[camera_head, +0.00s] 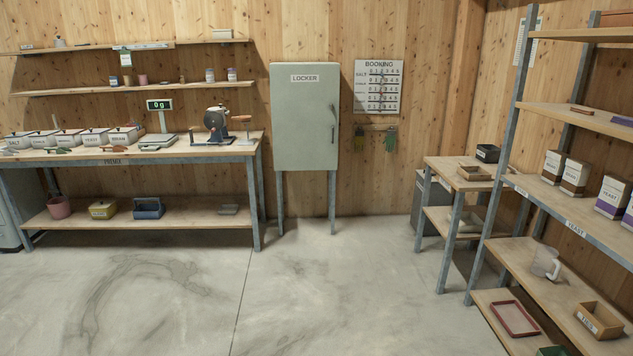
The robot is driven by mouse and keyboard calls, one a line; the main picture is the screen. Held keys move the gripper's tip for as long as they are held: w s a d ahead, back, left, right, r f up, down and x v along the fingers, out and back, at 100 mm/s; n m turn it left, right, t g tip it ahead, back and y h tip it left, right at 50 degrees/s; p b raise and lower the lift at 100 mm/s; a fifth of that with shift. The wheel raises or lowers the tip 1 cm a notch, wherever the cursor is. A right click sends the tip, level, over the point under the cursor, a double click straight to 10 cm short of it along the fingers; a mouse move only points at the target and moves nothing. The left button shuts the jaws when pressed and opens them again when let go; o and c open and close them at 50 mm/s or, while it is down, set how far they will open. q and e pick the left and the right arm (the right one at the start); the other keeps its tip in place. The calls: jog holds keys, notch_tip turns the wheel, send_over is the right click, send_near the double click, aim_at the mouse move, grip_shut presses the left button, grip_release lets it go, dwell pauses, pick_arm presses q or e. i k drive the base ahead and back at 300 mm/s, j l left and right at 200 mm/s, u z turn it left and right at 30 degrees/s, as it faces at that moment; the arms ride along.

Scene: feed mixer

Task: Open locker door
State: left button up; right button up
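The locker (305,140) is a grey-green metal cabinet on legs, standing against the wooden back wall. A label reading LOCKER is on the upper part of its door. The locker door (304,118) is shut. A small dark handle (334,112) is at the door's right edge. Neither of my grippers shows in the head view.
A workbench (130,156) with bins, a scale and a hand-cranked machine stands left of the locker. A small table (455,172) and a shelf rack (540,200) stand to the right. A booking board (378,87) hangs on the wall. The concrete floor (300,290) before the locker is clear.

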aim_at(306, 129)
jog(key=i, duration=2.6)
jog(key=i+l, duration=0.1)
jog(key=i, duration=2.45)
jog(key=i+u, duration=0.5)
jog(key=i, duration=0.05)
